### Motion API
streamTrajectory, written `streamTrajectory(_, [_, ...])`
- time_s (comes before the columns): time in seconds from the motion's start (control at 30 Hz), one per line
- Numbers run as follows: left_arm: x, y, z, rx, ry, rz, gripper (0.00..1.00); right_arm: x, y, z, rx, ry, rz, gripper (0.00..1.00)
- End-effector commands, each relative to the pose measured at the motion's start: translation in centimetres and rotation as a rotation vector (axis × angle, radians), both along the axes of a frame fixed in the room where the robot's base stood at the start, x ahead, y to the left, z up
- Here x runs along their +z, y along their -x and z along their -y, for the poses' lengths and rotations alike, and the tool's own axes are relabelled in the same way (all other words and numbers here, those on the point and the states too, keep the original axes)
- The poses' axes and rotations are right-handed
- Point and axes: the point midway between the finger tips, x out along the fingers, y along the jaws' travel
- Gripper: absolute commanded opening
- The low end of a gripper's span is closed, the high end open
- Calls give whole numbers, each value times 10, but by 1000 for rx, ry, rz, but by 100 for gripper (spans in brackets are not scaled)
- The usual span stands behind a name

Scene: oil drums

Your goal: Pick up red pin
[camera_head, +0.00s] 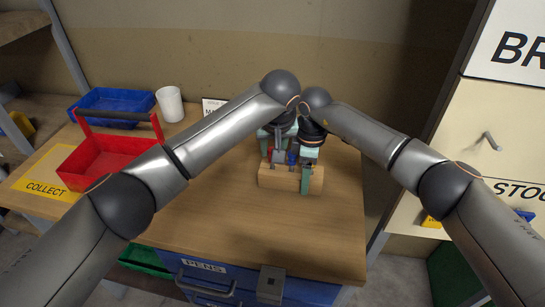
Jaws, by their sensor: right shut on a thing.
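A pale wooden block (275,178) stands on the bench under both grippers. A blue pin (292,157) stands upright at its top. My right gripper (306,175) points down at the block's right end, one green finger lying against the front face. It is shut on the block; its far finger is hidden. My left gripper (277,158) points down over the block's left part, close beside the right one. Its fingertips are too small and covered to tell whether they are open.
The bench (235,225) is clear in front of the block. A cabinet (500,130) stands at the right.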

Motion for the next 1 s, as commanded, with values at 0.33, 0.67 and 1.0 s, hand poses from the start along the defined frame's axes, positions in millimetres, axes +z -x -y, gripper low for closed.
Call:
streamTrajectory(0.33, [-26, -10, -1, 1, 0, 0, 37, 1, 0, 0, 0, -2, 2, 3])
streamTrajectory(0.67, [-26, -10, -1, 1, 1, 0, 16, 1, 0, 0, 0, -2, 2, 3])
streamTrajectory(1.0, [-25, -10, -1, 0, 1, 0, 0, 1, 0, 0, 0, -2, 2, 3])
